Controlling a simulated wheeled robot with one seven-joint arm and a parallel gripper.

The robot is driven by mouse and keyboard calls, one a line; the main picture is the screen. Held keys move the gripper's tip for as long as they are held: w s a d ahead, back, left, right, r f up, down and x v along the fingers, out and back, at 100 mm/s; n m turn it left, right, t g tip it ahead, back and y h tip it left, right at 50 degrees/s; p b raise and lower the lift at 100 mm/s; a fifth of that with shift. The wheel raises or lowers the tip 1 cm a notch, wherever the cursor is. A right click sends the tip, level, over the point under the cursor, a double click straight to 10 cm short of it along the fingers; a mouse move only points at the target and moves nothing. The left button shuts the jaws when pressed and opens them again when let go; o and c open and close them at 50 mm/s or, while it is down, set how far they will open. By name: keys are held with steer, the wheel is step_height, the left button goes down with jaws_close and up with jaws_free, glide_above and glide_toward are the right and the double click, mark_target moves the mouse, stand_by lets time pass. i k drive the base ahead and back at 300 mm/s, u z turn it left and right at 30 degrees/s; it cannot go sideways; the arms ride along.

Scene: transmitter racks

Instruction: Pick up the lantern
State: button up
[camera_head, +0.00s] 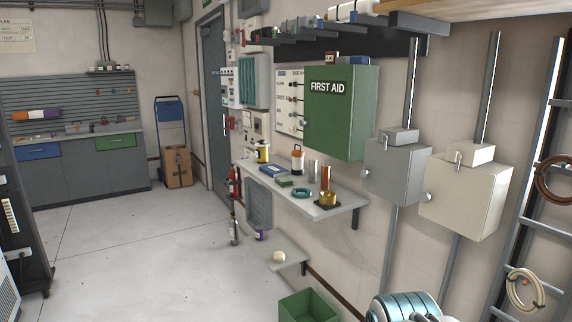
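A green bin (308,307) stands below. The floor (160,240) to the left is clear.

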mark_target(297, 169)
steer(key=u, duration=0.4)
steer(key=k, duration=1.05)
steer(key=u, duration=0.75)
steer(key=i, duration=3.15)
steer(key=z, duration=0.2)
steer(key=i, duration=1.6)
steer(key=z, duration=0.5)
steer(key=i, duration=1.45)
steer(key=z, duration=1.6)
steer(key=i, duration=0.75)
steer(key=z, duration=0.95)
